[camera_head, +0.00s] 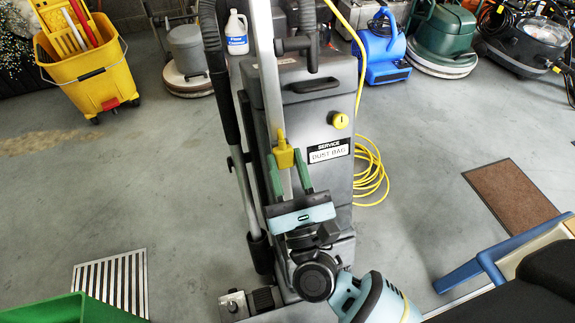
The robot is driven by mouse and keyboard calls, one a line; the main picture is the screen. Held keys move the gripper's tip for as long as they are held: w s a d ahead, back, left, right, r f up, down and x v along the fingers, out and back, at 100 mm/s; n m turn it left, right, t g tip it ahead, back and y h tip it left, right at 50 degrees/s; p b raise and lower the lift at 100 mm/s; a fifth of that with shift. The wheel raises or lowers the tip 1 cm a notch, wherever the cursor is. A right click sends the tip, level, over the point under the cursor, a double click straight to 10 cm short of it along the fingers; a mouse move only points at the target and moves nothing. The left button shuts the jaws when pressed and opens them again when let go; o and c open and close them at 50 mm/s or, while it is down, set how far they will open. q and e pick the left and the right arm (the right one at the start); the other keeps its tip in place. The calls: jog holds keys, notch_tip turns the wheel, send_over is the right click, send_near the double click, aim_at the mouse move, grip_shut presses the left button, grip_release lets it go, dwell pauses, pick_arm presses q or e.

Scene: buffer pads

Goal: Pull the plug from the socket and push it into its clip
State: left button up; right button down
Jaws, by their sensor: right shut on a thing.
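A yellow plug (284,157) shows in front of the grey upright vacuum cleaner (310,96), left of its "SERVICE DUST BAG" label. My right gripper (284,164) reaches up from below, with its two green fingers shut on the plug's sides. The plug's narrow end points up, over the pale metal tube of the vacuum. I cannot tell whether it touches the tube. I cannot make out a socket or a clip for certain. A round yellow part (340,120) sits on the vacuum's front above the label. My left gripper is not in view.
A coiled yellow cable (370,176) lies on the floor right of the vacuum. A yellow mop bucket (92,72) stands at back left, a blue blower (382,50) at the back right. A green bin (72,312) is at bottom left.

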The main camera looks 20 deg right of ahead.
jog(key=c, duration=0.9)
grip_release()
jog(key=v, duration=0.7)
jog(key=shift+s+f, duration=0.2)
jog(key=shift+s, duration=0.15)
